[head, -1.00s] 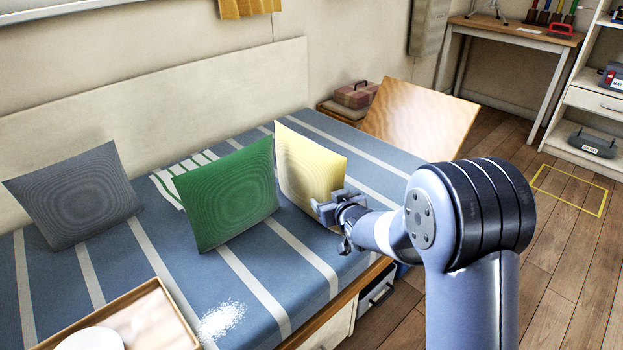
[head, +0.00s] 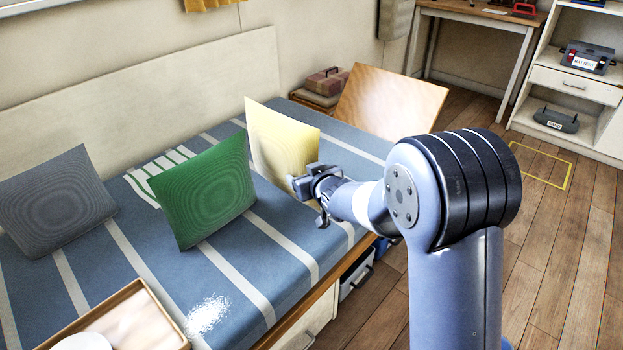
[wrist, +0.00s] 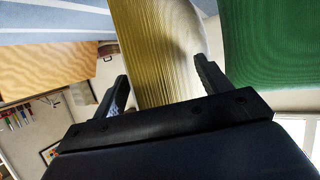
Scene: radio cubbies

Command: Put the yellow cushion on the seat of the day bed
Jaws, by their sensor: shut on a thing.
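The yellow cushion (head: 283,145) is upright and slightly tilted over the blue striped seat of the day bed (head: 235,250), right of the green cushion. My gripper (head: 310,185) is shut on its lower right edge. In the wrist view the yellow cushion (wrist: 155,45) runs between the two dark fingers of my gripper (wrist: 163,78). The cushion's lower edge is partly hidden, and I cannot tell whether it touches the seat.
A green cushion (head: 205,190) and a grey cushion (head: 55,200) lean on the seat to the left. A tray (head: 135,318) and a white powdery patch (head: 207,315) lie at the front. A tilted wooden panel (head: 390,102) stands beyond the bed's far end.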

